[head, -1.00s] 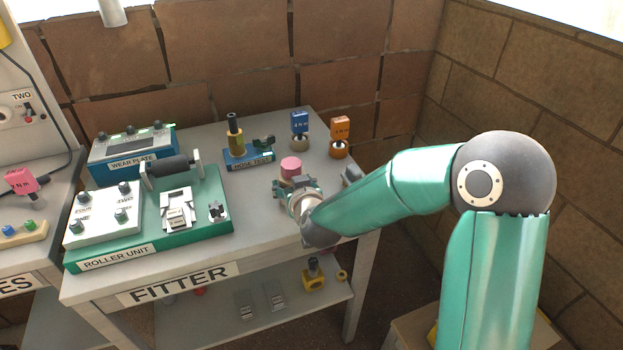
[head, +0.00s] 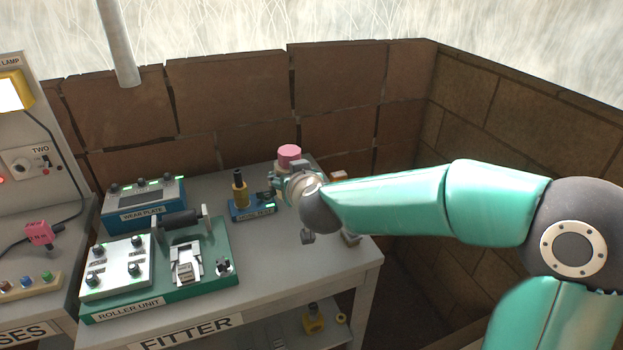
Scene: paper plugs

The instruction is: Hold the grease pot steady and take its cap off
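A pink cap (head: 289,152) tops what looks like the grease pot, at the far side of the FITTER table. The pot appears upright and raised above the table top. My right gripper (head: 287,172) is around the pot just below the cap and looks shut on it. The gripper and wrist hide most of the pot's body. The cap sits on top, with no gripper on it. My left gripper is out of view.
The FITTER table (head: 270,268) carries the green roller unit (head: 215,285), the blue wear plate box (head: 146,205) and the hose test block (head: 253,210). An orange block (head: 338,176) is partly hidden behind my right arm.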

